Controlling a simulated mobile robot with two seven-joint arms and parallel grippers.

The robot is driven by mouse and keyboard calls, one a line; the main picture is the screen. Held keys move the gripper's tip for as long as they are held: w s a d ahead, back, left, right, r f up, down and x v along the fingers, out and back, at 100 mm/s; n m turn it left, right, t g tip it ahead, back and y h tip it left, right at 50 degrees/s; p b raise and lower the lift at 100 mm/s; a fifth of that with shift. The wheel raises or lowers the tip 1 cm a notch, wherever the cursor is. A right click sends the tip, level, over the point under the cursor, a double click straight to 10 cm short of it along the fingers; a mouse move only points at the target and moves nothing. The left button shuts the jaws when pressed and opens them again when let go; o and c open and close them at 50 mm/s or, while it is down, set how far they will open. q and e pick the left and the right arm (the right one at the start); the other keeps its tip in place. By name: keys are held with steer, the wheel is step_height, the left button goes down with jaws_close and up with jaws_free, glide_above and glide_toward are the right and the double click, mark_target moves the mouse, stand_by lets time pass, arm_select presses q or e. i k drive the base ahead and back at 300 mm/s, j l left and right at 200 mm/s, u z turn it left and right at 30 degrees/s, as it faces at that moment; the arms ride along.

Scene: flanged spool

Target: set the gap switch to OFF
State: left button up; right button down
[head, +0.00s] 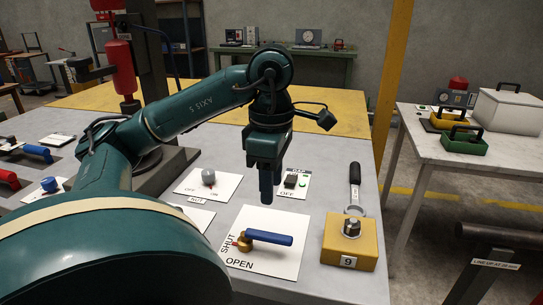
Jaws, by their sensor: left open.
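The gap switch (291,181) is a small dark block on a white plate (299,194) lettered GAP at the top and OFF near the bottom, with a small green mark at its right. Which way the switch is set is too small to tell. My left gripper (267,198) points down just left of the switch and hides the plate's left part. It is open and holds nothing that I can see; its fingers overlap in this view. I cannot tell whether it touches the switch. My right gripper is not in view.
A blue-handled valve (270,237) on a SHUT/OPEN plate lies in front. A yellow block (350,247) with a bolt and a wrench (355,185) are at the right. A grey knob (208,177) on another plate is to the left. A side table (480,160) stands at far right.

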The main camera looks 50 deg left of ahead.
mark_target(291, 180)
steer(key=k, duration=1)
